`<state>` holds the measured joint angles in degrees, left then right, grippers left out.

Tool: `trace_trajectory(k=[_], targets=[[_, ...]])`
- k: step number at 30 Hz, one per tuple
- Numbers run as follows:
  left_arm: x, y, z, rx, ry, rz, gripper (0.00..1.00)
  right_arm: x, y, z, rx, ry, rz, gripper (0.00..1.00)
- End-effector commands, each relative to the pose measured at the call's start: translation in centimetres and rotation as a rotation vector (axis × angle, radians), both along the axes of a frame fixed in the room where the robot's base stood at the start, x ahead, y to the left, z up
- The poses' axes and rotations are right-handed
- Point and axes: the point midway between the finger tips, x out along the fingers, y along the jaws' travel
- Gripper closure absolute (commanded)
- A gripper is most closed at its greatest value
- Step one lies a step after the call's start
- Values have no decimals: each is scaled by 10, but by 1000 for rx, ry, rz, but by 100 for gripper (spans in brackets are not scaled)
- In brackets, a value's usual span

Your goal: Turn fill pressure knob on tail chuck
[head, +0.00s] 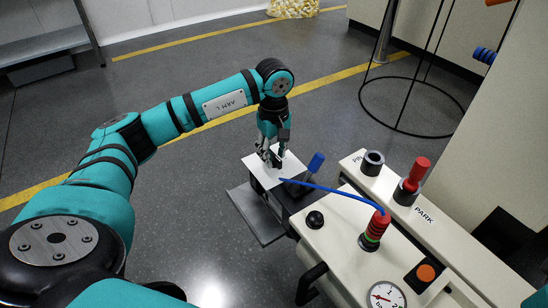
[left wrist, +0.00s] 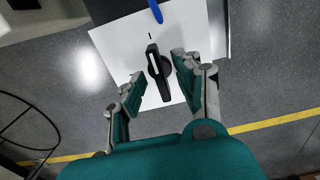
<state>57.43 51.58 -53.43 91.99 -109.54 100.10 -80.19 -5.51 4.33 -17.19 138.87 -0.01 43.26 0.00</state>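A black knob (left wrist: 158,68) with a white line along its bar sits on a white plate (left wrist: 112,42). A short black tick shows on the plate beyond it, and the bar points roughly up the picture, close to that tick. My left gripper (left wrist: 158,66) is open, one finger on each side of the knob with visible gaps. In the head view my left gripper (head: 272,157) points down over the white plate (head: 257,172) and mostly hides the knob. My right gripper is not in view.
A blue hose (head: 336,190) runs from a red-topped fitting (head: 376,228) to the plate area, near a blue-capped lever (head: 316,162). The cream bench (head: 335,250) carries a round gauge (head: 385,297), an orange button (head: 426,272) and a red-handled plug (head: 417,175). Open floor lies left.

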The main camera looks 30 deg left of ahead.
Motion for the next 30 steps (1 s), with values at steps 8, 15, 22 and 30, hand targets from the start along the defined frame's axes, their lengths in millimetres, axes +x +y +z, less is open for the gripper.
trace_trajectory(k=[8, 15, 22, 30], targets=[[0, 0, -5, 0, 0, 0, 66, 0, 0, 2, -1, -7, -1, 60], [0, 0, -5, -1, 0, 0, 87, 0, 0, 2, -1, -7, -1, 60], [0, 0, -4, -1, 0, 0, 100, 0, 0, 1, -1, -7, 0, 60], [0, 0, -3, -1, 0, 20, 100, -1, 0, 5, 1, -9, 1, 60]])
